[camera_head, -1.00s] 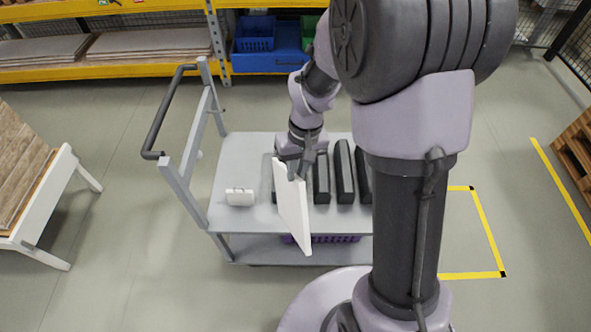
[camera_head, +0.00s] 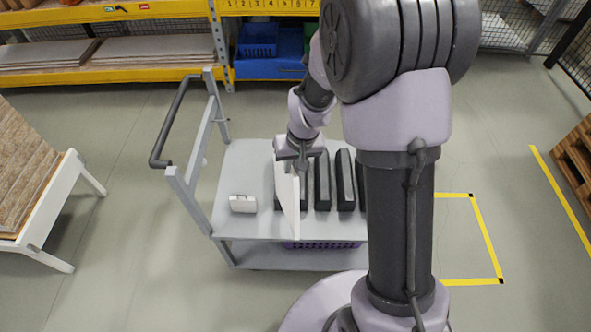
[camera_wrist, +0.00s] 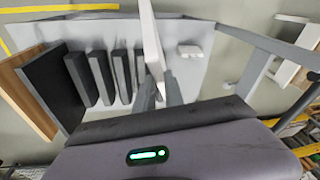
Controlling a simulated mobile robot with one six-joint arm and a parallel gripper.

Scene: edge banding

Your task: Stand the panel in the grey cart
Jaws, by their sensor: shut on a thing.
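My gripper (camera_head: 297,158) is shut on the upper edge of a white panel (camera_head: 288,203), which hangs upright over the grey cart (camera_head: 243,160). In the wrist view, the gripper fingers (camera_wrist: 160,92) close on the panel (camera_wrist: 149,38), seen nearly edge-on. The panel is beside the row of black dividers (camera_head: 322,182) on the cart top, roughly in line with them, on their left in the head view. The dividers also show in the wrist view (camera_wrist: 100,77). I cannot tell whether the panel's lower edge touches the cart.
A small white block (camera_head: 243,203) lies on the cart top, left of the panel. The cart's handle (camera_head: 166,125) rises at left. A purple basket (camera_head: 335,244) is on the lower shelf. A wood-edged dark board (camera_wrist: 48,88) stands past the dividers in the wrist view.

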